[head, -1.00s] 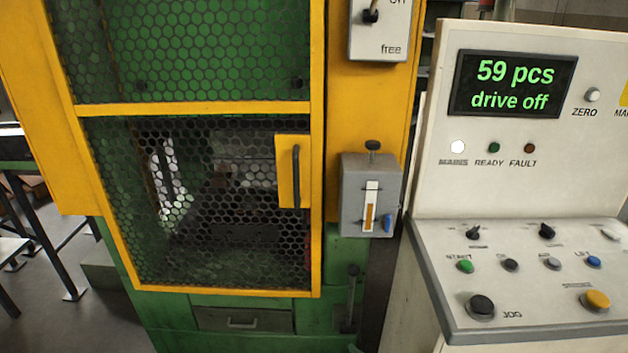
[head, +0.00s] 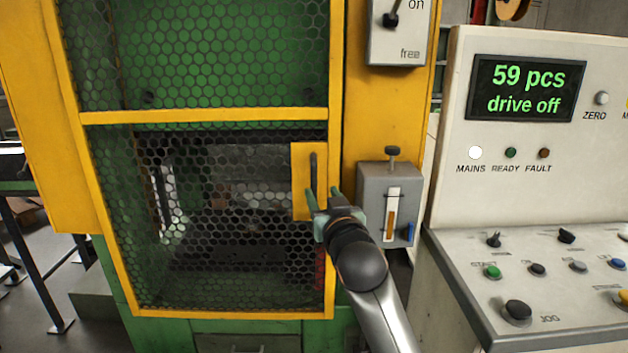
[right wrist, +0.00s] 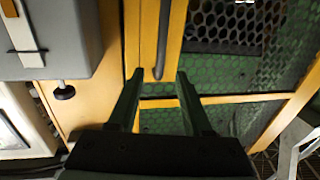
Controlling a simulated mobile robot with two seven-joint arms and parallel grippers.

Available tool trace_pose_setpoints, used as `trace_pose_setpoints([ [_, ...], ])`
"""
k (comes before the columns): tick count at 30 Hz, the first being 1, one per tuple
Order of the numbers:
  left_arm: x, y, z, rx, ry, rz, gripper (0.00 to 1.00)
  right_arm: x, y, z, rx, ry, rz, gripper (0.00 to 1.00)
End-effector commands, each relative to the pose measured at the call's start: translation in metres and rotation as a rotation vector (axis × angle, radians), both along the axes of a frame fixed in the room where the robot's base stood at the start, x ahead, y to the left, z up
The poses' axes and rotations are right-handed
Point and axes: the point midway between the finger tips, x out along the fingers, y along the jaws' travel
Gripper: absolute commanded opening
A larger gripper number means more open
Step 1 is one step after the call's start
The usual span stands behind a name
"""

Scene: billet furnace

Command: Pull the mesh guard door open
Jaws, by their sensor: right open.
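The mesh guard door (head: 235,312) has a yellow frame with dark mesh and stands closed on the green machine in the head view. Its dark upright bar handle (head: 313,172) is on a yellow plate at the door's right edge. My right gripper (head: 322,194) is open at the handle's lower end. In the right wrist view, the handle (right wrist: 163,40) ends between the two spread fingertips of my right gripper (right wrist: 160,74). I cannot tell whether the fingers reach around it in depth. My left gripper is not in view.
A grey box with a gauge (head: 375,200) is close right of the handle; it also shows in the right wrist view (right wrist: 65,30). A switch box (head: 398,40) is above it. A control console (head: 450,240) reading "drive off" stands to the right.

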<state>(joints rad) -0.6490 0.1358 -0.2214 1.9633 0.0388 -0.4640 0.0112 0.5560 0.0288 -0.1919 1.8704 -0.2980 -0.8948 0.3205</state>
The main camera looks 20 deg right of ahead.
Motion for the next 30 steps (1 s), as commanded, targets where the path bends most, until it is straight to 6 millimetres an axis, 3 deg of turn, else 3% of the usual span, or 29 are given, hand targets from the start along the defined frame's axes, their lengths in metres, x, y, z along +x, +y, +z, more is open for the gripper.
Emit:
trace_pose_setpoints([
  [9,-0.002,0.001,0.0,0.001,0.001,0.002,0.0,0.052,-0.005,0.0,-0.002,0.001,-0.001,0.5],
  [15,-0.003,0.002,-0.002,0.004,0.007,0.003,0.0,0.074,-0.006,0.0,-0.001,0.001,0.0,0.5],
  [30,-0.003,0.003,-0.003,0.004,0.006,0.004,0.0,0.087,-0.007,-0.001,-0.001,0.0,0.0,0.5],
])
